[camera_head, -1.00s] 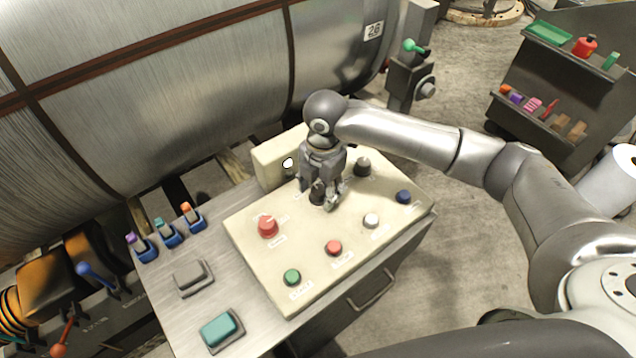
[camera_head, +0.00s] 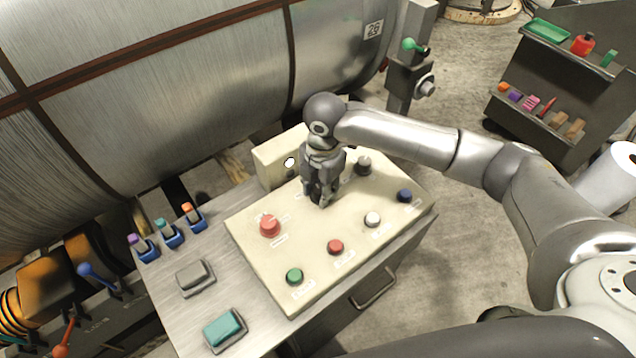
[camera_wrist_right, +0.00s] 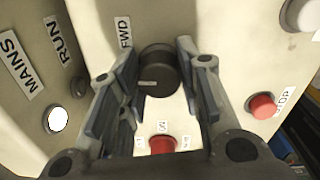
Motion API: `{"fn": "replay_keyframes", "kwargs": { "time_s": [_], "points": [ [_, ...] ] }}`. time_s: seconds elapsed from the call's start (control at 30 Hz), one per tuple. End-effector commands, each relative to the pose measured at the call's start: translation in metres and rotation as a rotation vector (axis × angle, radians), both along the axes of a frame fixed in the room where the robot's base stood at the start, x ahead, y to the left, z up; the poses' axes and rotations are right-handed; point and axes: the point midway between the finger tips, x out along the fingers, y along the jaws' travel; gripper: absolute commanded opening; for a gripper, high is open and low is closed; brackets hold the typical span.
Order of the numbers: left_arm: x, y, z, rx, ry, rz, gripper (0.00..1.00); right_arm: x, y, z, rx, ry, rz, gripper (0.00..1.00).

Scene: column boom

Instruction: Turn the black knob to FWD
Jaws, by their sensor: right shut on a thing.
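The black knob (camera_wrist_right: 158,72) shows in the right wrist view on the cream control panel (camera_head: 300,290). A FWD label (camera_wrist_right: 125,32) lies on the panel at the knob's upper left. My right gripper (camera_head: 322,200) points down at the panel, its two fingers (camera_wrist_right: 158,62) on opposite sides of the knob, shut on it. In the head view the fingers hide most of this knob. My left gripper is not in view.
A red knob (camera_head: 269,226) sits left of my gripper. Another dark knob (camera_head: 363,166) stands to the right. A box with a white lamp (camera_head: 289,162) stands behind.

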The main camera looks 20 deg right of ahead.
Motion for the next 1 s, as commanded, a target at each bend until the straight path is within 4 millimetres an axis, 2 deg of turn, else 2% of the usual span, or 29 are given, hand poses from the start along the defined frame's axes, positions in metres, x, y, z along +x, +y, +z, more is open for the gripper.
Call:
{"fn": "replay_keyframes", "kwargs": {
  "time_s": [0.27,0.7,1.0],
  "points": [
    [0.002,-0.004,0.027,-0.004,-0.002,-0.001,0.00,0.001,0.003,0.008,0.007,-0.002,-0.124,0.08],
    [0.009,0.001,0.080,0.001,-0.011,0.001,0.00,0.002,0.004,0.009,0.010,-0.004,-0.493,0.08],
    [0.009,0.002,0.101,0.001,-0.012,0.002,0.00,0.003,0.004,0.007,0.012,-0.007,-0.686,0.08]
  ]
}}
